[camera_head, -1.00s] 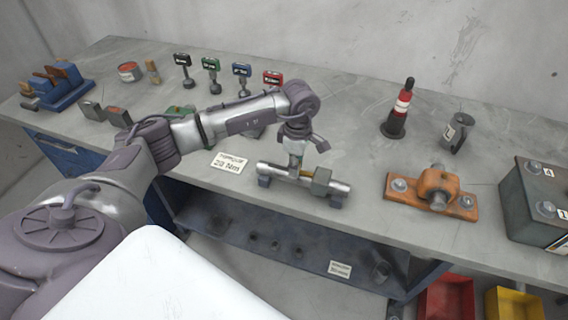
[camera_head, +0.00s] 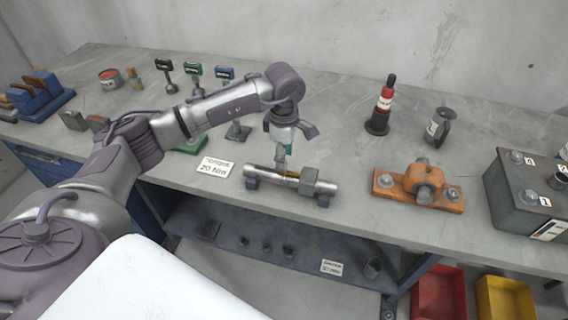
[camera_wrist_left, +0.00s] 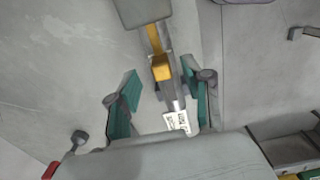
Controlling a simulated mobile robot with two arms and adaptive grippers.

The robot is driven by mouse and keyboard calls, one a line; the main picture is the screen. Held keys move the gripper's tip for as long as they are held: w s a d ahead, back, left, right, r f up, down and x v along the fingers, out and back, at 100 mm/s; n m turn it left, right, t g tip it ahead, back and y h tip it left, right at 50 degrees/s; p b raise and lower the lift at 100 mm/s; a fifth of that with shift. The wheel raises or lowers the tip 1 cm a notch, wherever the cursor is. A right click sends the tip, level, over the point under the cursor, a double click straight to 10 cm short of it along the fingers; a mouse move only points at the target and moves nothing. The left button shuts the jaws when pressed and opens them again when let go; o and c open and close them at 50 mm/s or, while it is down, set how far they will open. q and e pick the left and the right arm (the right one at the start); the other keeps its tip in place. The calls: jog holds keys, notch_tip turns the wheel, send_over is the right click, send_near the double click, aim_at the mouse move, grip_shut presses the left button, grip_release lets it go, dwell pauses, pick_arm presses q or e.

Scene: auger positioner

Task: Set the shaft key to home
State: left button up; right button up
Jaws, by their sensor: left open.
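The brass-yellow shaft key (camera_head: 290,174) sits along the top of a silver shaft (camera_head: 258,171). In the left wrist view the key (camera_wrist_left: 161,68) shows as a yellow block with a thinner orange strip running to a grey collar (camera_wrist_left: 143,10). The collar (camera_head: 308,181) also shows in the head view, right of the key. My left gripper (camera_head: 281,161) points down just above the shaft, left of the collar. In the wrist view its teal-padded fingers (camera_wrist_left: 160,100) are spread on either side of the shaft line, with nothing gripped. My right gripper is out of view.
The shaft rests on two dark blue supports near the bench's front edge. A torque card (camera_head: 215,167) lies to its left. An orange bearing block (camera_head: 420,187), a red-and-black bottle (camera_head: 380,108), a grey mug (camera_head: 439,127) and a battery (camera_head: 525,195) stand to the right.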

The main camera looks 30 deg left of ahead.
pick_arm(q)
notch_tip(320, 180, up, 8)
dwell(0.6)
